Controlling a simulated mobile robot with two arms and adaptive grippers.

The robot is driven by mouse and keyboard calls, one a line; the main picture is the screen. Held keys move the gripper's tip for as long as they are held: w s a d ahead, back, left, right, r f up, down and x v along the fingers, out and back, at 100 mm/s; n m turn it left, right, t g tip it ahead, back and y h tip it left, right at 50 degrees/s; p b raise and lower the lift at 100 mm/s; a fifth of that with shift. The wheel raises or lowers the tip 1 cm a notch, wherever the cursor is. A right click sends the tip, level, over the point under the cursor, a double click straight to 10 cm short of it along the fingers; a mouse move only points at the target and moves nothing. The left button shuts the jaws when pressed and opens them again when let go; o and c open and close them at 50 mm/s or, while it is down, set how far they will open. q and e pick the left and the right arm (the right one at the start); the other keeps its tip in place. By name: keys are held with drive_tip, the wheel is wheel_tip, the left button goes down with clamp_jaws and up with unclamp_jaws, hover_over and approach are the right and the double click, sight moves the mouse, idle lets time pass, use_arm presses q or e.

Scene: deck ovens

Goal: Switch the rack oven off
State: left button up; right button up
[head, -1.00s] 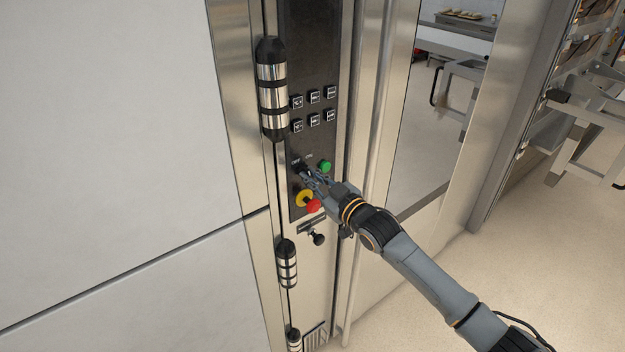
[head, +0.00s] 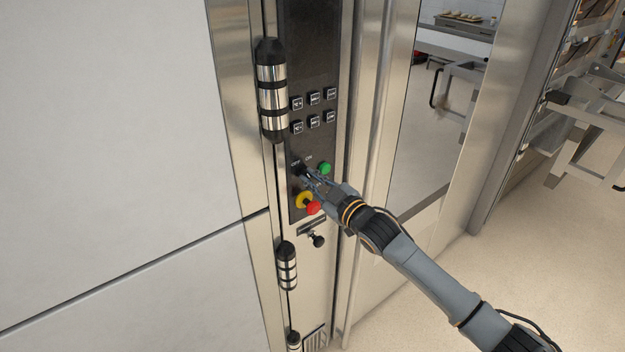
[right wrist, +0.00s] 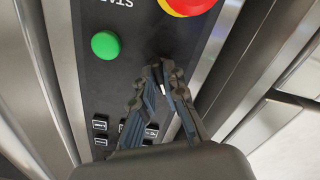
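The rack oven's control panel (head: 313,140) is a tall black strip on the steel front. A small black rotary switch (head: 304,171) sits low on it, with OFF and ON labels above. My right gripper (head: 310,175) is at this switch. In the right wrist view, its fingertips (right wrist: 164,70) are close together around the dark switch, with a small white mark between the fingers. The fingers hide most of the switch, so its setting cannot be read. My left gripper is not in view.
A green button (head: 325,167) is just right of the switch. A red emergency button (head: 314,207) on a yellow base is just below my fingers. Several square keys (head: 314,108) are higher up. A black knob (head: 318,240) sits below the panel. Steel door hinges (head: 272,90) stand left.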

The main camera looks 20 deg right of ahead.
drive_tip(key=o, duration=0.4)
drive_tip(key=shift+c, duration=0.2)
drive_tip(key=v, duration=1.2)
drive_tip(key=s+d+f+m+g+h+b, duration=0.1)
drive_tip(key=s+d+f+m+g+h, duration=0.1)
drive_tip(key=f, duration=0.9)
drive_tip(key=s+d+f+m+g+h, duration=0.1)
drive_tip(key=d+f, duration=0.2)
drive_tip(key=f, duration=0.7)
drive_tip(key=s+d+f+m+g+h+b, duration=0.1)
drive_tip(key=s+d+f+m+g+h, duration=0.1)
drive_tip(key=f, duration=0.9)
drive_tip(key=s+f+m+g+h, duration=0.15)
drive_tip(key=s+f+g, duration=0.35)
drive_tip(key=s+f, duration=1.3)
drive_tip(key=s+a+f+g, duration=0.2)
drive_tip(key=s+f, duration=0.3)
drive_tip(key=s, duration=0.3)
drive_tip(key=s+a+f+m+g+b, duration=0.1)
drive_tip(key=s+a+f+g, duration=0.1)
drive_tip(key=s+f, duration=0.3)
drive_tip(key=s+a+f+g+b, duration=0.1)
drive_tip(key=s+f, duration=0.4)
drive_tip(key=s, duration=0.8)
drive_tip(key=shift+s+a+f+g, duration=0.25)
drive_tip(key=shift+a+g, duration=0.25)
drive_tip(key=shift+a, duration=0.7)
